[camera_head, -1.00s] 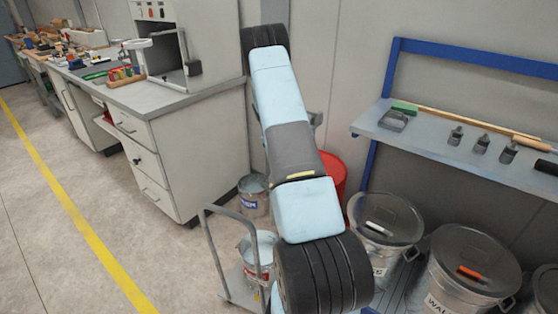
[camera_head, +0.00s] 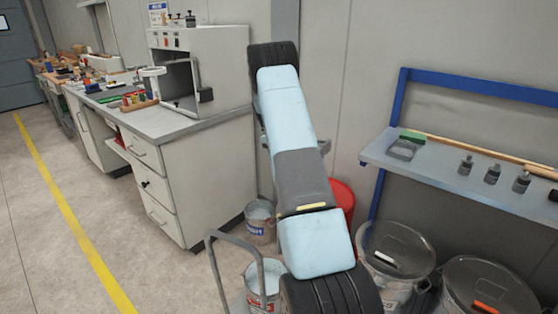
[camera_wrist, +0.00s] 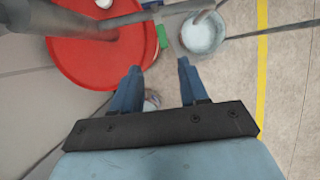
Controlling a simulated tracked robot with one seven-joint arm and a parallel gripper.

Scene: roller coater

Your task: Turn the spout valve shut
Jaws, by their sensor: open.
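My gripper (camera_wrist: 158,68) is open in the wrist view, its two blue fingers apart with nothing held between them. Beyond the fingers, to the upper left, is a large red drum (camera_wrist: 85,70); part of it also shows behind my arm in the head view (camera_head: 343,197). A small green part (camera_wrist: 162,37) sits at the drum's right edge, above the gap between the fingers. It may be the spout valve, but its shape and position are unclear. My gripper is not visible in the head view.
A pail (camera_wrist: 203,33) stands right of the drum in the wrist view. In the head view, a cart handle (camera_head: 212,240) and pails (camera_head: 260,222) are near my arm. Lidded bins (camera_head: 395,245) and a shelf (camera_head: 450,165) are at right. Floor at left is clear.

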